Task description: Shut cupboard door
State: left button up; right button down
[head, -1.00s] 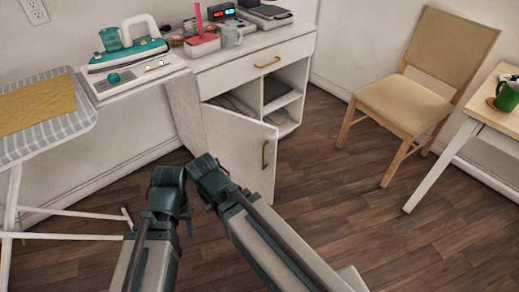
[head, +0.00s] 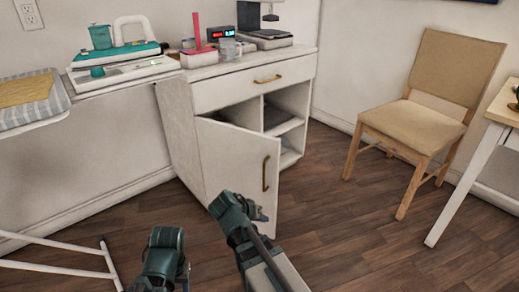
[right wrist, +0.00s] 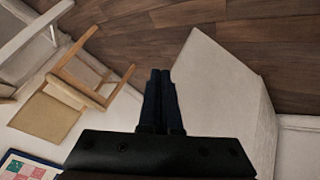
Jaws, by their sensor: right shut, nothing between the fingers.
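The cupboard door (head: 228,165) is white and stands ajar, swung out from the white cabinet (head: 178,128). Its upright brass handle (head: 265,172) is near its free right edge. My right gripper (head: 262,213) is low in front of the door, below the handle; I cannot tell whether it touches the door. In the right wrist view its dark fingers (right wrist: 161,74) are together and empty, beside a pale panel (right wrist: 215,90) that looks like the door. My left arm shows at the bottom of the head view, but its fingers do not.
Open shelves (head: 285,122) show right of the door, under a drawer (head: 250,85). A chair (head: 425,120) and a table (head: 505,112) stand at the right. The wooden floor (head: 345,215) between is clear.

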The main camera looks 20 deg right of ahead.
jog(key=w+a+r+m+t+h, duration=0.2)
jog(key=w+r+t+h, duration=0.1)
jog(key=r, duration=0.5)
jog(key=w+a+r+m+t+h, duration=0.2)
jog(key=w+r+t, duration=0.3)
jog(key=r, duration=0.4)
jog(key=shift+w+a+m+h, duration=0.2)
jog(key=shift+w+m+h, duration=0.1)
jog(key=shift+w+h, duration=0.35)
pick_arm(q)
jog(key=shift+d, duration=0.1)
